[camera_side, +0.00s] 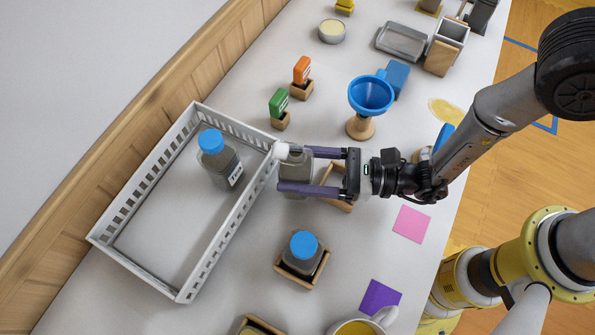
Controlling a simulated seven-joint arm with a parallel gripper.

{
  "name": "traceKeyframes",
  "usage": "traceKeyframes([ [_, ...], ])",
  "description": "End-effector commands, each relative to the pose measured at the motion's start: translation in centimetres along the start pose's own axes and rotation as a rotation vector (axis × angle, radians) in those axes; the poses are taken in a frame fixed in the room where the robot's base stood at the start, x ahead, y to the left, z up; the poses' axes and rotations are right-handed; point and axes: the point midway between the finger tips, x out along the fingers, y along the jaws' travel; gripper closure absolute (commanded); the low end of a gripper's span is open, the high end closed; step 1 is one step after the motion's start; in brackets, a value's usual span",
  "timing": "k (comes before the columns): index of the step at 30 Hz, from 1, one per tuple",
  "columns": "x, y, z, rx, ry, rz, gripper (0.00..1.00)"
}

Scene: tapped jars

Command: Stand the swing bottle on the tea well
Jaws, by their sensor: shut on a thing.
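My gripper (292,170) comes in from the right, its two purple fingers shut on a grey, see-through bottle (296,178) with a white top. I take this as the swing bottle; it looks about upright, just right of the white crate's wall. The fingers hide part of it, and I cannot tell whether its base is off the table. A wooden-framed well (341,205) lies partly hidden under my gripper. Another wooden well (322,277) holds a blue-capped bottle (302,250). No label shows which well is the tea well.
A white slotted crate (122,255) stands at left with a blue-capped bottle (219,160) inside. Green (279,103) and orange (302,71) tags stand behind my gripper, near a blue funnel (371,94) on a wooden stand. Pink (410,223) and purple (380,297) squares lie at right.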

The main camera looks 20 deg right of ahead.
Motion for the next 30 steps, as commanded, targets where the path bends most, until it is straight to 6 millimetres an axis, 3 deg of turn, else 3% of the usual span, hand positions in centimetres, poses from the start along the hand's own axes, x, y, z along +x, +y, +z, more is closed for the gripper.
traceKeyframes([
  [6,0.0,0.0,-2.7,0.0,-0.002,0.0,1.0],
  [19,0.0,0.0,-3.2,-0.001,-0.002,0.0,1.0],
  [20,0.0,0.0,-3.4,0.0,0.001,0.0,0.29],
  [25,0.0,0.0,-3.3,0.0,0.001,0.0,0.01],
  [30,0.0,0.0,-3.3,0.0,0.001,0.0,0.01],
])
